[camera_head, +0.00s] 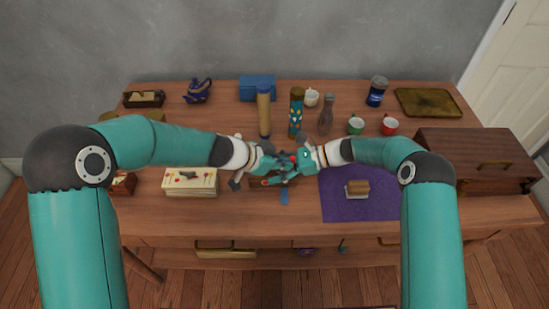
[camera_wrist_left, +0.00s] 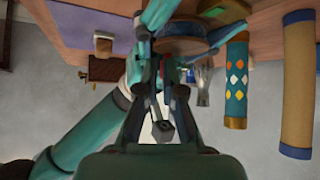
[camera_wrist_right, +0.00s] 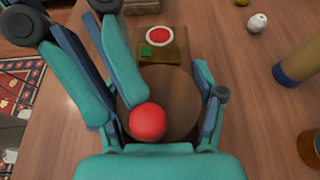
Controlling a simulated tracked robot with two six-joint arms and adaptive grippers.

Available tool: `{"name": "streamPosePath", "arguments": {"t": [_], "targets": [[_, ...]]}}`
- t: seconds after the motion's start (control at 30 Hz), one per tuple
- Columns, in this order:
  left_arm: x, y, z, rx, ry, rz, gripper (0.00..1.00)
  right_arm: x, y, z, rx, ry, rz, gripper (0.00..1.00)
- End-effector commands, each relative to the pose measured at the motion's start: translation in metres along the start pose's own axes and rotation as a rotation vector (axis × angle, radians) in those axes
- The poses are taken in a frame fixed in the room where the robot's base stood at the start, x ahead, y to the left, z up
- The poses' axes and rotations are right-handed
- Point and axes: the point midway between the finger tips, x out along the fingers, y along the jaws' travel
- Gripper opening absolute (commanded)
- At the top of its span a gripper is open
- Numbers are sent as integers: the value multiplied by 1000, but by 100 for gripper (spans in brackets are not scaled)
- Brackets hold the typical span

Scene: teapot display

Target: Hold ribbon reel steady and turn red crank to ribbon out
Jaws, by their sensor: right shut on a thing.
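The ribbon reel (camera_wrist_right: 178,88) is a round brown drum on a wooden base, mostly hidden by my grippers in the head view. The crank's red ball knob (camera_wrist_right: 147,121) lies close to my right palm. A short blue ribbon (camera_head: 284,197) hangs at the reel's front. The reel's rim also shows in the left wrist view (camera_wrist_left: 185,46).
A stack of cards (camera_head: 190,181) lies left of the reel. A purple mat (camera_head: 345,207) with a small block lies right. A tan cylinder (camera_head: 264,112) and a patterned tube (camera_head: 297,112) stand behind. A wooden box (camera_head: 475,160) stands far right.

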Motion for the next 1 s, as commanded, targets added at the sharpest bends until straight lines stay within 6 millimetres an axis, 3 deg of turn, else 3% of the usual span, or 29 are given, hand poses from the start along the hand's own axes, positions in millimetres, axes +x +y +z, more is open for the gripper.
{"name": "streamPosePath", "arguments": {"t": [0.67,1.0], "targets": [[4,8,-2,6,1,20,0,4,2,2,-3,-1,6,17],[5,-3,-3,7,3,18,0,5,2,2,-3,-2,8,17]]}}
